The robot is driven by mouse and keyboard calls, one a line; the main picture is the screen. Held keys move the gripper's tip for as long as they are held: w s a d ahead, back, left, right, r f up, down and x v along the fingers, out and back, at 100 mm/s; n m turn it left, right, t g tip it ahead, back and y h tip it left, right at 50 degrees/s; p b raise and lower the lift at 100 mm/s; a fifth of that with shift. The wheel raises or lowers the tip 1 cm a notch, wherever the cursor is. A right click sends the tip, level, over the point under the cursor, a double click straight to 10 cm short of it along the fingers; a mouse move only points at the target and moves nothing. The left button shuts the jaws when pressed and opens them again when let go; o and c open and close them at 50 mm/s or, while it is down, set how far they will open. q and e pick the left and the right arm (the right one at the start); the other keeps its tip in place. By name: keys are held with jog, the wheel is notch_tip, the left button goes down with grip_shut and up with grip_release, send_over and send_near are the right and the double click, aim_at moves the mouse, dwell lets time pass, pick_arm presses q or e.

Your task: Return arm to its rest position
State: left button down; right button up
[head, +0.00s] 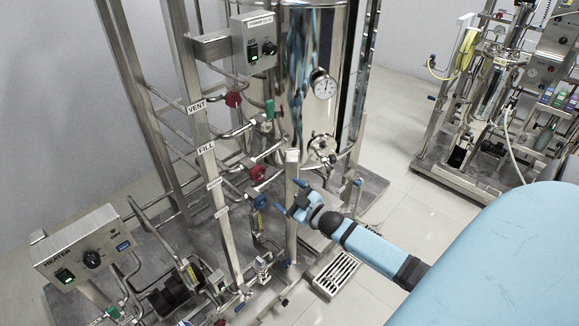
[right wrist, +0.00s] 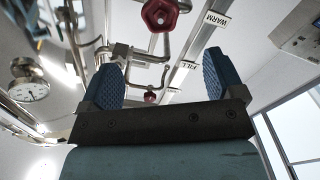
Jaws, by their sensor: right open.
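My right gripper (head: 290,201) reaches in from the lower right in the head view, beside an upright steel post of the skid. In the right wrist view its two blue fingers (right wrist: 162,80) stand wide apart with nothing between them. A blue valve handwheel (head: 261,203) is just left of the fingertips in the head view; I cannot tell whether they touch it. A red handwheel (head: 258,172) sits above it, and a red handwheel (right wrist: 160,14) shows beyond the fingers in the right wrist view. My left gripper is not in view.
The skid's steel tank (head: 315,50), pipes and posts crowd close around the gripper. A heater control box (head: 80,255) stands at lower left. A floor drain grate (head: 336,275) lies below my arm. Another skid (head: 490,110) stands at the right, with clear floor between.

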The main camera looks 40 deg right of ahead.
dwell(0.4)
jog(key=s+a+r+m+g+y+p, duration=0.2)
jog(key=s+a+g+p, duration=0.5)
jog(key=s+a, duration=1.6)
jog(key=a+m+p, duration=0.1)
jog(key=a+p, duration=0.1)
jog(key=p, duration=0.1)
jog(key=shift+s+r, duration=0.25)
jog(key=shift+r, duration=0.1)
jog(key=shift+f, duration=0.1)
jog(key=shift+c, duration=0.4)
